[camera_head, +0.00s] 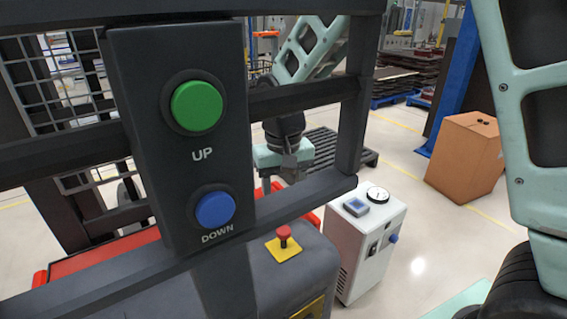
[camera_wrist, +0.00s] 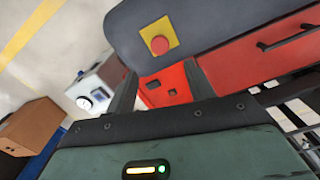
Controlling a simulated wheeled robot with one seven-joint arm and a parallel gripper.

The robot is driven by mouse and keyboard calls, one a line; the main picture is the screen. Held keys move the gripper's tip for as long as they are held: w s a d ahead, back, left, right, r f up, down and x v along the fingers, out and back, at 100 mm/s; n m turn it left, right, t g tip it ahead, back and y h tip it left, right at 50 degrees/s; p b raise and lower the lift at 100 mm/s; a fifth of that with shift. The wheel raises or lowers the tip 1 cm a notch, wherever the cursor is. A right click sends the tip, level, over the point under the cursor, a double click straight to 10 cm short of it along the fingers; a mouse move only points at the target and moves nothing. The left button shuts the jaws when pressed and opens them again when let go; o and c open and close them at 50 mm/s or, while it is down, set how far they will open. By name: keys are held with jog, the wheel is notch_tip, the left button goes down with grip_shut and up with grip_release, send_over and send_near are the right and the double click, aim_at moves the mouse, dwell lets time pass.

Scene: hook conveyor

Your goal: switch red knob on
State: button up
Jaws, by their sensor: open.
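The red knob (camera_head: 284,233) is a small red mushroom-shaped button on a yellow square plate on top of the dark grey housing. It also shows in the wrist view (camera_wrist: 160,45), ahead of the fingers and above the gap between them. My gripper (camera_head: 279,177) is behind the black frame in the head view, beyond and above the knob, partly hidden by a frame bar. In the wrist view my gripper (camera_wrist: 160,82) has its two dark fingers apart, with nothing between them. It does not touch the knob.
A black frame with a panel bearing a green UP button (camera_head: 197,105) and a blue DOWN button (camera_head: 215,210) stands in front. A white box with a gauge (camera_head: 368,245) stands right of the housing. A brown carton (camera_head: 463,160) stands farther right, with open floor between.

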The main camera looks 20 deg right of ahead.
notch_tip(320, 180, up, 7)
dwell(0.3)
jog(key=shift+d, duration=0.1)
dwell(0.4)
